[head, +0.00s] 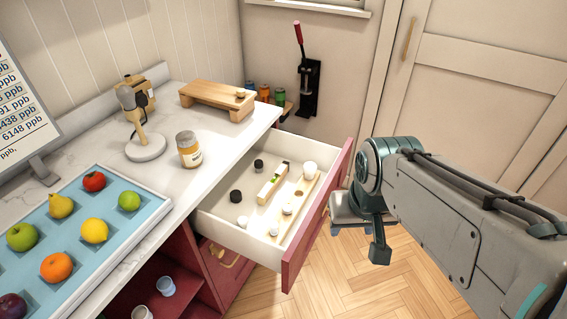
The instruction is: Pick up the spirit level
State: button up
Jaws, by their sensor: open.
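The spirit level (272,184) seems to be the small, pale bar with a green spot near its far end. It lies in the open drawer (213,229), left of a wooden strip. My gripper (362,238) is open and points down outside the drawer, to the right of its red front. It is apart from the level, and nothing shows between its fingers, though my arm hides part of the gripper.
The drawer also holds dark knobs (236,196) and a wooden strip (294,205) with white pieces. Its red front (303,250) stands between my gripper and the level. A jar (189,150), a microscope-like stand (143,145) and a fruit tray (152,240) are on the counter.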

aim_at(266, 193)
jog(key=z, duration=1.9)
jog(key=i, duration=1.15)
jog(key=u, duration=3.25)
jog(key=i, duration=0.5)
jog(key=u, duration=0.05)
